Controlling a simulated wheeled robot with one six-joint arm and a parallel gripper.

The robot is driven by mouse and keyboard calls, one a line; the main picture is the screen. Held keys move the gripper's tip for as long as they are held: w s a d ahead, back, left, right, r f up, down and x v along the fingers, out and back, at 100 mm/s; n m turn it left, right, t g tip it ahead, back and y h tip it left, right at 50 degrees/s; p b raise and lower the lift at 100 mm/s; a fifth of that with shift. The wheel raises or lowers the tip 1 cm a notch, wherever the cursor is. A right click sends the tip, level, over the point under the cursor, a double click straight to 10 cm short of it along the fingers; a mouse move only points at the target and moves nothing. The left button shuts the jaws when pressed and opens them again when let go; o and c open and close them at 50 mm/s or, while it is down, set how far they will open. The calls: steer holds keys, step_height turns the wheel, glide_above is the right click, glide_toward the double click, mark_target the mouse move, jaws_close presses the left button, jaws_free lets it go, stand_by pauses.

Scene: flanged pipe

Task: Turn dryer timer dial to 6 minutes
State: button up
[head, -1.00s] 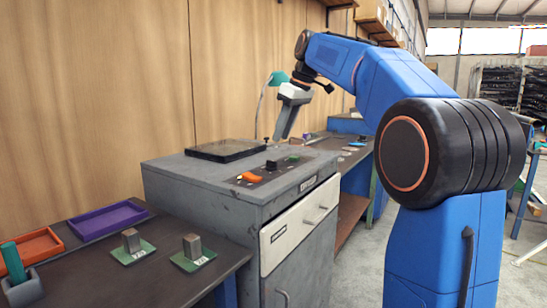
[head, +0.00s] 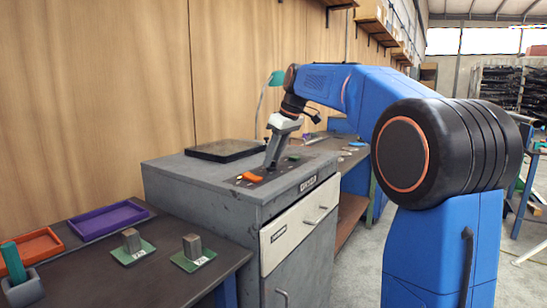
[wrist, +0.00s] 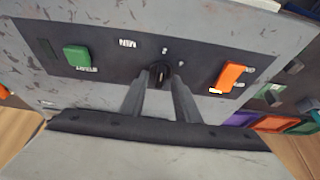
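The dryer (head: 210,185) is a grey cabinet with a dark control strip (head: 290,172) on its top. The timer dial (wrist: 160,73) is a small black knob with a light pointer mark, in the middle of the strip in the wrist view. My gripper (wrist: 161,80) has its two fingers apart, one on each side of the dial, with narrow gaps seeming to show. In the head view my gripper (head: 270,165) points down at the strip and hides the dial.
An orange switch (wrist: 229,76) and a green button (wrist: 77,56) flank the dial. A dark flat tray (head: 222,150) lies behind on the cabinet top. Trays and small blocks on green plates (head: 133,240) are on the lower bench at left.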

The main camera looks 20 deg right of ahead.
jaws_close()
steer(key=shift+m, duration=0.4)
steer(key=m+h, duration=0.1)
steer(key=m, duration=0.1)
steer(key=m+h, duration=0.1)
steer(key=m, duration=0.1)
steer(key=shift+s+a+m+t, duration=0.1)
steer(key=shift+a+m+t, duration=0.1)
steer(key=shift+m+t, duration=0.15)
steer(key=m+h, duration=0.1)
steer(key=m, duration=0.1)
steer(key=m+h, duration=0.1)
steer(key=m, duration=0.2)
steer(key=shift+a, duration=0.2)
steer(key=m+g+h, duration=0.1)
steer(key=m, duration=0.2)
steer(key=m+h, duration=0.1)
steer(key=m, duration=0.2)
steer(key=shift+w+a+m+g, duration=0.15)
steer(key=shift+w+m+g, duration=0.05)
steer(key=shift+m+g, duration=0.15)
steer(key=m+g, duration=0.1)
steer(key=m, duration=0.2)
steer(key=m+g+h, duration=0.1)
steer(key=m, duration=0.2)
steer(key=shift+w, duration=0.15)
steer(key=shift+m, duration=0.4)
